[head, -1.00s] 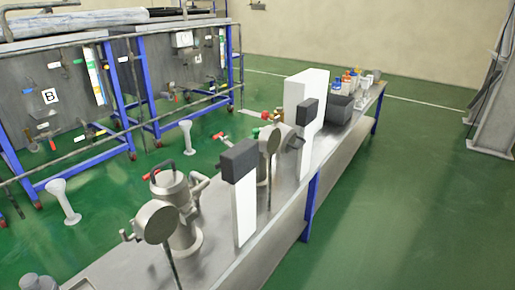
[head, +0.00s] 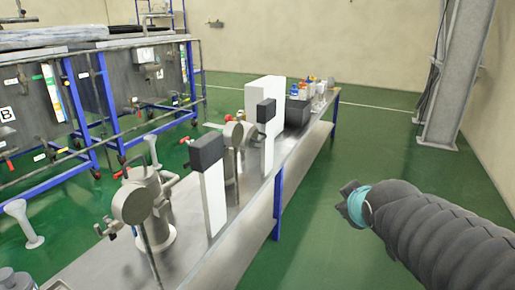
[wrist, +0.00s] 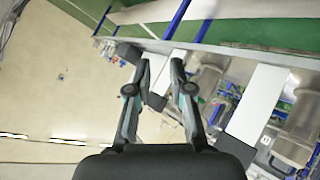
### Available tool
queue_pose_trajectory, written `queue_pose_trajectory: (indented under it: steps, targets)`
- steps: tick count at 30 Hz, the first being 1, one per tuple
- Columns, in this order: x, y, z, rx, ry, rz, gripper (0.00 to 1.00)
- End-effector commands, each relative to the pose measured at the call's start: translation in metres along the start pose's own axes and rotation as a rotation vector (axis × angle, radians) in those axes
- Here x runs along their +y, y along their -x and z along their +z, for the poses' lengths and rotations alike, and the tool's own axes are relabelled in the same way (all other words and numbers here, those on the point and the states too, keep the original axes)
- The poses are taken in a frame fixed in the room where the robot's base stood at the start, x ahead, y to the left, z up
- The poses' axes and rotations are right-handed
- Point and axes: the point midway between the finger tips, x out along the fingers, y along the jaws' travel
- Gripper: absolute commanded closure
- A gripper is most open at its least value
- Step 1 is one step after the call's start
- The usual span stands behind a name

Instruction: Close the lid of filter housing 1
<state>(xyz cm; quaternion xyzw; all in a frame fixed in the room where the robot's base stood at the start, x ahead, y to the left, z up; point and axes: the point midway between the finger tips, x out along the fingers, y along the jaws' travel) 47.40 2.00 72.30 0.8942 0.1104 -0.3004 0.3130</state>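A grey metal filter housing (head: 160,215) stands upright near the front of the long bench in the head view. A round upright disc (head: 132,203) is beside it; I cannot tell whether this is its lid. A second housing (head: 236,133), with a similar disc, stands further back, partly hidden. Both housings show tilted in the wrist view, one at the right edge (wrist: 300,112). I cannot read which is number 1. My gripper (wrist: 159,64) is open and empty, its two fingers apart. In the head view it is right of the bench, over the floor, touching nothing.
Upright white panels with dark blocks on top stand on the bench (head: 195,262), the nearest panel (head: 214,200) beside the front housing. A dark box (head: 297,113) and bottles are further back. Blue-framed racks (head: 85,100) stand left. The floor right of the bench (head: 330,240) is clear.

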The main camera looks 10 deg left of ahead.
Motion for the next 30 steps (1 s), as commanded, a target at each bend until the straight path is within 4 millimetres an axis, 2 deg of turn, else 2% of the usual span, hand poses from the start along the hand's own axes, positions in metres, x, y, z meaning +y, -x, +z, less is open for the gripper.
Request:
queue_pose_trajectory:
  steps: [1,6,9,12,15,19,26,30]
  targets:
    - [-0.002,-0.026,-0.015,0.057,0.103,0.019,0.79]
    - [-0.003,-0.087,-0.086,0.285,0.476,0.131,0.79]
    - [-0.014,-0.115,-0.122,0.409,0.668,0.207,0.79]
    - [-0.027,-0.135,-0.151,0.516,0.818,0.281,0.79]
    - [-0.038,-0.146,-0.170,0.594,0.922,0.342,0.79]
    - [-0.047,-0.153,-0.184,0.651,0.994,0.389,0.79]
    - [-0.048,-0.166,-0.200,0.668,1.014,0.405,0.79]
    - [-0.048,-0.184,-0.215,0.667,1.012,0.404,0.79]
